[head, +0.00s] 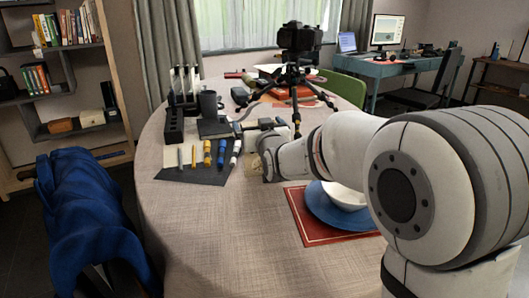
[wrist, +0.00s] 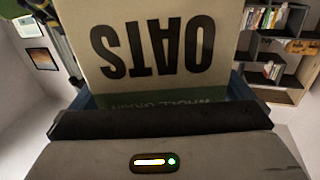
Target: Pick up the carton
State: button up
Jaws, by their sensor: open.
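The carton (wrist: 155,50) is a pale beige box with "OATS" in large dark letters, upside down in the wrist view, above a dark green band. It fills the middle of that view, close in front of my gripper (wrist: 160,98). My gripper is open, with a blue-grey finger edge showing on each side of the carton. I cannot tell whether the fingers touch it. In the head view my gripper (head: 256,136) is low over the table, past the pens, and my arm hides much of that spot. I cannot clearly make out the carton there.
The round table (head: 220,235) has free cloth at its front left. Several pens and markers lie on a dark mat (head: 197,172). A camera on a tripod (head: 297,75) stands behind my gripper. A white bowl (head: 345,196) on a blue plate (head: 327,214) sits below my arm.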

jog(key=shift+w, duration=0.25)
jog(key=shift+c, duration=0.3)
jog(key=c, duration=1.3)
jog(key=shift+r, duration=0.1)
